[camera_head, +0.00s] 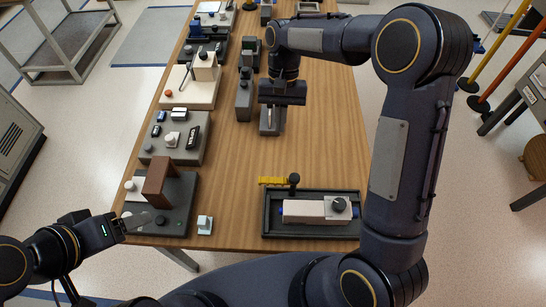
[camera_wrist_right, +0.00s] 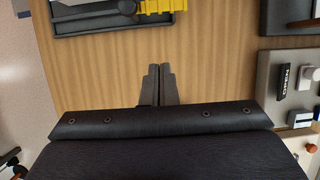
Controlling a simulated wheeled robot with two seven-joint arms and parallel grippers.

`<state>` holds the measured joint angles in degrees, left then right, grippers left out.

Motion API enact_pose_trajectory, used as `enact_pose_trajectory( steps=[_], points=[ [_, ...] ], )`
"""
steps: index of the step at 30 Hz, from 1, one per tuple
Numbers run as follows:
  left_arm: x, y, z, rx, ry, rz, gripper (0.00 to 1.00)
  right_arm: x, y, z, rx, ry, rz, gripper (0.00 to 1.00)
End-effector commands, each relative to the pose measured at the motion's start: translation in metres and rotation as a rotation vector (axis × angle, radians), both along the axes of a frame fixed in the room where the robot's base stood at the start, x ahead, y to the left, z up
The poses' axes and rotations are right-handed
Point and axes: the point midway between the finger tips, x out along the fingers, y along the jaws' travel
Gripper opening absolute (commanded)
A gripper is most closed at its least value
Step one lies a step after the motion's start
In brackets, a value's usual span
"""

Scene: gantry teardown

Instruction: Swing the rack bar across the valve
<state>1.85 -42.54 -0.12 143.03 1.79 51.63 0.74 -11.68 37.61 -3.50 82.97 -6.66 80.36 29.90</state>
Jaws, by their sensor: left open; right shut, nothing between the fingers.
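A yellow toothed bar (camera_head: 273,181), which looks like the rack bar, lies at the back left edge of a dark tray (camera_head: 268,232) at the table's front right. A black knob (camera_head: 294,179) stands beside its right end. The white block with a black dial and blue ends (camera_head: 303,211) in the tray looks like the valve. The bar also shows at the top of the right wrist view (camera_wrist_right: 160,7). My right gripper (camera_head: 269,122) is shut and empty, over the table beyond the tray; its fingers show in the wrist view (camera_wrist_right: 158,86). My left gripper (camera_head: 143,219) is open at the front left.
A dark base with a brown upright block (camera_head: 160,181) stands by my left gripper. A small white switch (camera_head: 205,224) is right of it. Several panels line the table's left side, one marked OPEN (camera_wrist_right: 310,75). Bare wood lies between my right gripper and the tray.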

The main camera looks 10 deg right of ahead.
Motion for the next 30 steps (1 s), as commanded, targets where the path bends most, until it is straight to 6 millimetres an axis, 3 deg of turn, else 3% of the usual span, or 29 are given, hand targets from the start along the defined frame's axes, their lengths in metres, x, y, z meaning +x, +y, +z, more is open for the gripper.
enact_pose_trajectory(
  steps=[19,23,30],
  points=[
    [0.000,0.000,0.003,0.000,0.000,0.000,0.67,0.004,0.009,-0.018,-0.027,0.035,0.000,0.00],
    [0.000,0.000,0.005,0.000,0.000,0.000,0.67,-0.003,0.010,-0.035,-0.028,0.038,0.002,0.00],
    [0.000,0.000,0.011,0.000,0.000,0.000,0.67,-0.023,0.016,-0.083,-0.026,0.040,0.001,0.00]
  ],
)
